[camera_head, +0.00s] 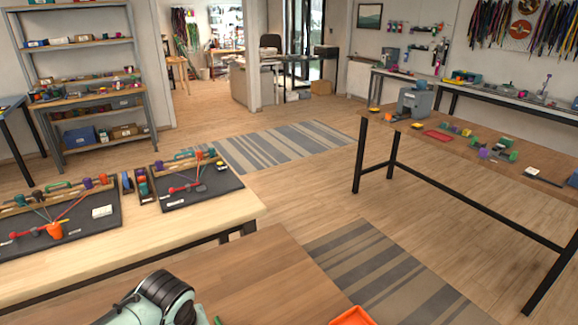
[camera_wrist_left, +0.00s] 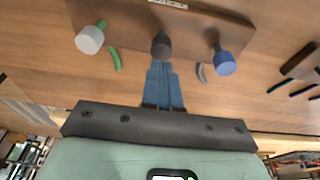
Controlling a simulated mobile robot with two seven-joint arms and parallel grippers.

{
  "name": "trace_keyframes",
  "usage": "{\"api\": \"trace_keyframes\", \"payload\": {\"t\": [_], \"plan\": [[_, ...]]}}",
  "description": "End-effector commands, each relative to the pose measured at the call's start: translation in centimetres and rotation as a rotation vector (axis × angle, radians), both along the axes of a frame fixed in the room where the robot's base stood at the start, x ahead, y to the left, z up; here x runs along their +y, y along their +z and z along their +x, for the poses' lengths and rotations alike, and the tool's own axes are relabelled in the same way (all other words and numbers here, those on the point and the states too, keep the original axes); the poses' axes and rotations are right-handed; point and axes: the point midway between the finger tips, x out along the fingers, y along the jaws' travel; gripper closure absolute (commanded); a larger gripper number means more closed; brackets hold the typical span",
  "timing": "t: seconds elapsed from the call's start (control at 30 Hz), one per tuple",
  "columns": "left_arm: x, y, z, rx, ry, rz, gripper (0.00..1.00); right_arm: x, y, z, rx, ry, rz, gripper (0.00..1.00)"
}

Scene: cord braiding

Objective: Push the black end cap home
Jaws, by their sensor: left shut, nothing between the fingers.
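In the left wrist view, the black end cap (camera_wrist_left: 160,46) sits at the middle of a brown wooden board (camera_wrist_left: 190,17). A white cap (camera_wrist_left: 90,39) is on its left and a blue cap (camera_wrist_left: 224,64) on its right. My left gripper (camera_wrist_left: 161,65) has its blue fingers closed together with nothing between them. Their tips are right at the black cap; I cannot tell whether they touch it. How deep the cap sits cannot be seen. In the head view, the gripper and the caps are out of sight. My right gripper is in neither view.
A green strip (camera_wrist_left: 116,60) and a grey strip (camera_wrist_left: 201,73) lie beside the board. In the head view, an orange tray (camera_head: 353,318) shows at the bottom edge of the wooden table (camera_head: 262,285).

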Motion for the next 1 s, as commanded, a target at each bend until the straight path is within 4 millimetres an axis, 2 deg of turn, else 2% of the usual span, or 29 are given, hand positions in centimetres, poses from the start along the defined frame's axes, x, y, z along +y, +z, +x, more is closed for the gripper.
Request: {"api": "trace_keyframes", "payload": {"t": [0.03, 0.7, 1.0], "plan": [[0.0, 0.7, 0.0, 0.000, 0.000, 0.000, 1.00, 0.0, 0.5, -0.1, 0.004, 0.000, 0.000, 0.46], [0.0, 5.9, 0.0, -0.001, 0.000, 0.001, 1.00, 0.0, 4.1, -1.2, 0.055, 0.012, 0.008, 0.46], [0.0, 6.0, 0.0, 0.000, 0.000, 0.000, 1.00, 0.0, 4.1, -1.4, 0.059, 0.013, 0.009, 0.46]]}}
